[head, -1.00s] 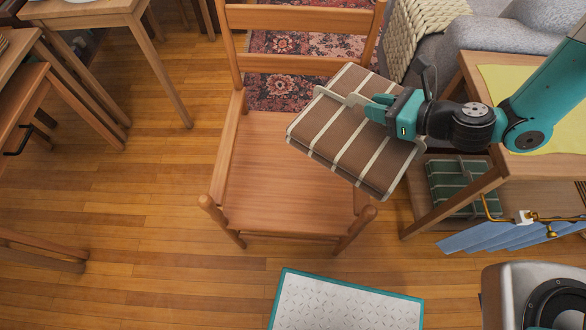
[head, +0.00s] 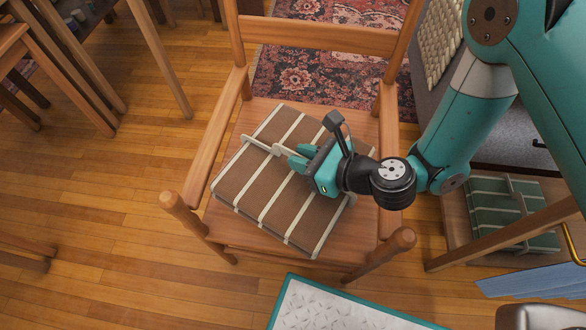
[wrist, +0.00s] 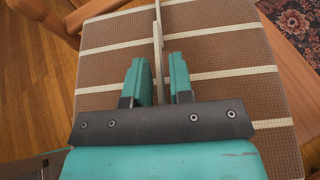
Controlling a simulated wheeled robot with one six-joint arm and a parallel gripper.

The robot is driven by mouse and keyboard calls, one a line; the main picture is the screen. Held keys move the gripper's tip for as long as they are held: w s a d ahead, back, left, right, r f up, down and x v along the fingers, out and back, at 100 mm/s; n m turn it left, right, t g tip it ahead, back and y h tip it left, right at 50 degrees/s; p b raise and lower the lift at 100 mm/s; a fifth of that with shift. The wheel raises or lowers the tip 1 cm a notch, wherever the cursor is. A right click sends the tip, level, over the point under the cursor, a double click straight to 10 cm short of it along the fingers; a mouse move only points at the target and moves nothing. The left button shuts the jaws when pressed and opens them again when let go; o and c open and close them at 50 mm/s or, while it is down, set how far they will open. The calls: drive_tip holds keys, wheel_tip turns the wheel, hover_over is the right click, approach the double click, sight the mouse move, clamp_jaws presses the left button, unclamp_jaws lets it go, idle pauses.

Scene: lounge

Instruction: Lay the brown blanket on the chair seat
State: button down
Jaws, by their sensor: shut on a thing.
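The brown blanket (head: 265,200) is folded flat, with cream stripes and a pale raised strap across its top. It is over the wooden chair's seat (head: 290,118), turned at an angle to it; I cannot tell whether it touches the seat. My gripper (head: 285,157) is shut on the blanket's strap from above. In the wrist view, the two teal fingers (wrist: 156,82) stand either side of the strap, and the striped blanket (wrist: 215,65) fills most of the picture below them.
The chair's armrests (head: 217,135) rise on both sides of the blanket. A green striped folded blanket (head: 500,215) lies on a low shelf at right. A patterned rug (head: 310,80) is behind the chair. A teal-edged mat (head: 320,305) lies in front.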

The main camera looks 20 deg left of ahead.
sight(301, 177)
wheel_tip(301, 177, down, 8)
drive_tip(key=shift+r+b, duration=0.1)
drive_tip(key=shift+b, duration=0.85)
drive_tip(key=a, duration=0.1)
drive_tip(key=w+a, duration=0.2)
drive_tip(key=shift+a+b, duration=0.3)
drive_tip(key=shift+a, duration=0.05)
drive_tip(key=shift+f+b, duration=0.3)
drive_tip(key=shift+f, duration=0.25)
drive_tip(key=shift+f, duration=0.2)
drive_tip(key=c, duration=1)
unclamp_jaws()
drive_tip(key=shift+d, duration=0.1)
